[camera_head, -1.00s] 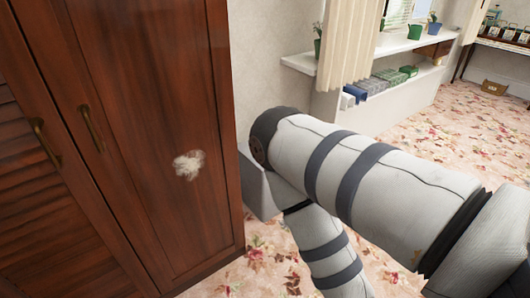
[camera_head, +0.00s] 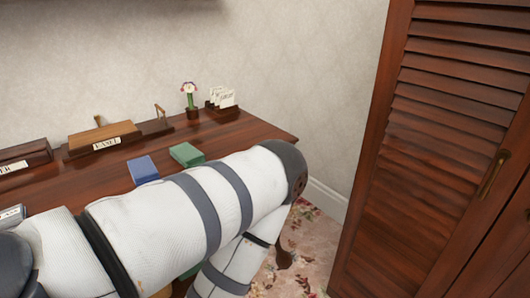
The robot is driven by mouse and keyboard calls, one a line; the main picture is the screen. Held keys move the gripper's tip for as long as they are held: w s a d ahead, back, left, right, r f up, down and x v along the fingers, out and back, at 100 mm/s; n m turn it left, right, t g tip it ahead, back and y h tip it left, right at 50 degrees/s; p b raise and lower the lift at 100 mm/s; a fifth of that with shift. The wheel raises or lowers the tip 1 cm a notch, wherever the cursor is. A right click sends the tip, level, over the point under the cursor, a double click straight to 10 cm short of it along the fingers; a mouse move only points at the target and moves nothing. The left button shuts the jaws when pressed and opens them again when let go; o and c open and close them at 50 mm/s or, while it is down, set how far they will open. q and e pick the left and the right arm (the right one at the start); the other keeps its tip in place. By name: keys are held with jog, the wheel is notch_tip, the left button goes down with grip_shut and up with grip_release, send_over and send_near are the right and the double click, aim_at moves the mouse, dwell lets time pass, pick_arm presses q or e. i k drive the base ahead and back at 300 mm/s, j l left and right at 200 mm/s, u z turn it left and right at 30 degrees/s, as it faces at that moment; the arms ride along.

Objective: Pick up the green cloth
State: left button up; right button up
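A small green block-like thing (camera_head: 186,154), perhaps the folded green cloth, lies on the dark wooden desk (camera_head: 235,130) near its right end. Another bit of green (camera_head: 190,272) shows low in the picture, mostly hidden behind my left arm; I cannot tell what it is. My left arm comes in from the left and crosses in front of the desk. Its gripper is out of view. My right gripper is also not in view.
A blue block (camera_head: 143,170) lies beside the green one. Behind are a wooden box (camera_head: 103,137) with a label, a potted flower (camera_head: 190,95) and a card holder (camera_head: 222,99). A louvred wardrobe (camera_head: 430,150) stands at the right. Some carpet (camera_head: 305,245) shows between.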

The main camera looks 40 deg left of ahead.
aim_at(189, 157)
jog(key=u, duration=1.95)
